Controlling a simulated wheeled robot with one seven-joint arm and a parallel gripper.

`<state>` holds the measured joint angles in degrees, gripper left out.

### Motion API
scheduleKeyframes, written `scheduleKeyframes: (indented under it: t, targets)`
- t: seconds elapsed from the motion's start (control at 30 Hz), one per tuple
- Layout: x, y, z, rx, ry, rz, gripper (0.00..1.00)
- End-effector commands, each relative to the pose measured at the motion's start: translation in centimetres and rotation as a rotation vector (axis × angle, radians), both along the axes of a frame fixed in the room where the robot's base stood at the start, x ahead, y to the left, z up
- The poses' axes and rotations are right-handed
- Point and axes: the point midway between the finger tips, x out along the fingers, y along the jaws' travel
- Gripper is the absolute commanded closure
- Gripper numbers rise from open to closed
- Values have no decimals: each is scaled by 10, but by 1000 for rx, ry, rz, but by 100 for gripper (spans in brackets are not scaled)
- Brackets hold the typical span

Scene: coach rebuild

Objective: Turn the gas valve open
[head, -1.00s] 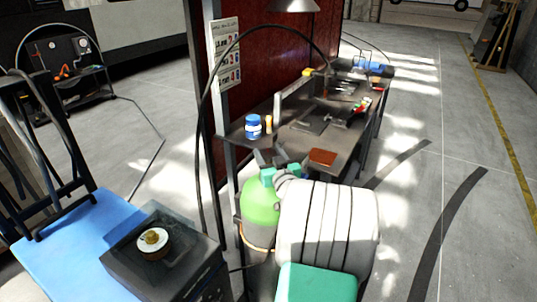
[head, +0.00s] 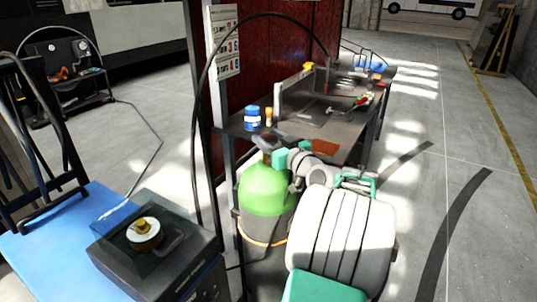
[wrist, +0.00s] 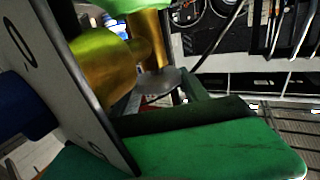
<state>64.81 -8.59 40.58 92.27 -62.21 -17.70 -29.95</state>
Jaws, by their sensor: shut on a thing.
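A green gas cylinder (head: 265,193) stands beside the workbench, and my gripper (head: 266,144) is at its top. The valve is mostly hidden by my gripper in the head view. In the wrist view, brass valve parts (wrist: 100,62) show close up, with a grey disc (wrist: 160,82) beside them. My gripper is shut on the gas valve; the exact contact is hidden.
The dark workbench (head: 335,115) behind the cylinder holds a blue jar (head: 252,118) and tools. A black hose (head: 195,130) arches over it. A dark box with a brass knob (head: 143,232) stands on a blue surface (head: 50,255) at the left. Floor at the right is clear.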

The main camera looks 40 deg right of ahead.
Motion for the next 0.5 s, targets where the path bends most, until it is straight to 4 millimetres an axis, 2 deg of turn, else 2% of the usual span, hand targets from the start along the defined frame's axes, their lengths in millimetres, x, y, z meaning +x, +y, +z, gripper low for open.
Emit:
scheduleKeyframes:
  t: [0.03, 0.5]
  targets:
    - [-1, -3, -9, -4, 0, 30, 88]
    - [0, -2, -1, 1, 1, 259, 88]
